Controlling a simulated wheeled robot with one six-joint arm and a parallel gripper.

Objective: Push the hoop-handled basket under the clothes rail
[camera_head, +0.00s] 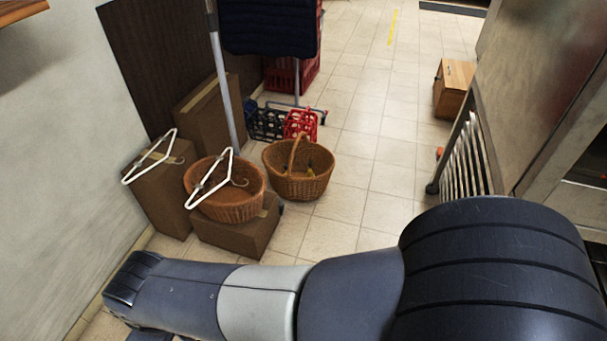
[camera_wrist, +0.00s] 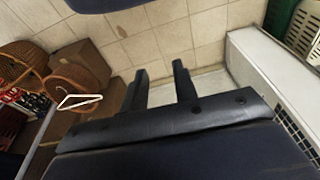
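The hoop-handled basket (camera_head: 300,186) is brown wicker and stands upright on the tiled floor, with small dark and yellow items inside. The clothes rail (camera_head: 224,85) stands just behind it, with a grey upright post and dark garments (camera_head: 268,28) hanging from it. The basket is in front of the rail's foot, close to the crates there. My gripper (camera_wrist: 160,76) is open and empty in the wrist view, with bare floor and wall beyond its fingers. In the head view my arm reaches left across the foreground, and the fingers are hidden.
A wicker basket without a hoop (camera_head: 232,205) sits on a cardboard box (camera_head: 240,232), left of the hoop-handled one. White hangers (camera_head: 210,182) lie across it and a taller box (camera_head: 160,205). Red (camera_head: 301,124) and dark blue (camera_head: 264,122) crates stand under the rail.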

